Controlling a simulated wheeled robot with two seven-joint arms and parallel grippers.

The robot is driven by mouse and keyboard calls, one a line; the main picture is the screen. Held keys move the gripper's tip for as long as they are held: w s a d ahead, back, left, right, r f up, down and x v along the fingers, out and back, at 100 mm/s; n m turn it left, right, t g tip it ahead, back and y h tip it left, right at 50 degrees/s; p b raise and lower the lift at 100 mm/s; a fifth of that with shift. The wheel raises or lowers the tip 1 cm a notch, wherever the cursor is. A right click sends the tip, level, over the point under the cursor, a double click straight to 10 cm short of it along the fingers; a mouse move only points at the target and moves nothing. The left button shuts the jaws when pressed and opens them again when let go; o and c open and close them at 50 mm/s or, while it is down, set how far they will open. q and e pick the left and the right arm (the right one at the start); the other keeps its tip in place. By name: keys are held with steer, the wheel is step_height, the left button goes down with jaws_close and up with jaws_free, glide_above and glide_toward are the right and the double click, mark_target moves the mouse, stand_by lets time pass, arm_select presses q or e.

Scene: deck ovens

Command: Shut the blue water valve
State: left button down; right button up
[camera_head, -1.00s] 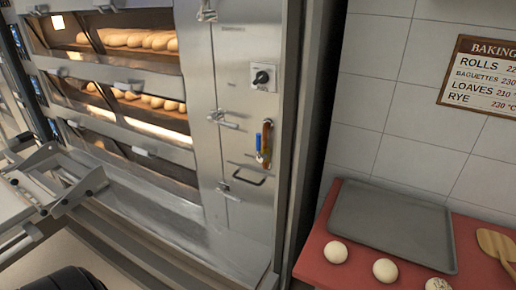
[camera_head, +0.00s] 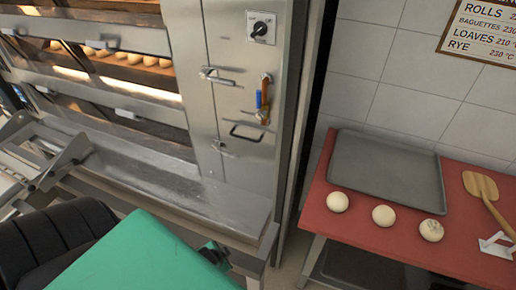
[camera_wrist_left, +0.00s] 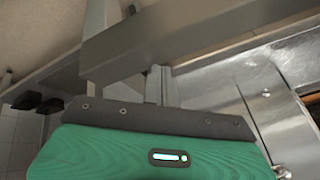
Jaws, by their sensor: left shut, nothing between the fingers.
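The blue valve lever (camera_head: 259,99) is on the steel front panel at the right of the oven. It stands roughly upright, beside and along an orange-brown pipe (camera_head: 266,98). My left gripper (camera_head: 216,253) is low in the head view, a dark end on the green arm part, below and left of the valve and well apart from it. In the left wrist view its grey fingers (camera_wrist_left: 160,72) look shut together and empty. The valve is not recognisable in the left wrist view. My right gripper is not in view.
A control knob (camera_head: 260,28) is above the valve, with panel handles (camera_head: 245,132) around it. A steel ledge (camera_head: 215,205) juts out below the oven. A red table (camera_head: 330,225) with a grey tray (camera_head: 385,137), dough balls (camera_head: 384,215) and a wooden paddle (camera_head: 481,186) stands at right.

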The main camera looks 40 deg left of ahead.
arm_select(q)
steer(key=w+a+r+m+t, duration=0.2)
steer(key=w+a+r, duration=0.2)
steer(key=r, duration=0.4)
steer(key=w+a+r+m+t+p, duration=0.1)
steer(key=w+a+r+m+t, duration=0.2)
steer(key=r, duration=0.6)
steer(key=w+a+r+m+t, duration=0.1)
steer(key=w+a+r+t, duration=0.1)
steer(key=w+a+r, duration=0.45)
steer(key=w+d+r+m+t+h, duration=0.1)
steer(key=d+r+m+t, duration=0.15)
steer(key=r, duration=0.55)
steer(key=w+d+r+m+t+h, duration=0.1)
steer(key=r+m+h, duration=0.15)
steer(key=r, duration=0.55)
steer(key=m+t+h+p, duration=0.1)
steer(key=m+h, duration=0.3)
steer(key=m, duration=0.2)
glide_toward(258, 103)
steer(key=shift+s+d+r+y, duration=0.25)
steer(key=shift+s+d+r, duration=0.5)
steer(key=shift+s+d, duration=0.1)
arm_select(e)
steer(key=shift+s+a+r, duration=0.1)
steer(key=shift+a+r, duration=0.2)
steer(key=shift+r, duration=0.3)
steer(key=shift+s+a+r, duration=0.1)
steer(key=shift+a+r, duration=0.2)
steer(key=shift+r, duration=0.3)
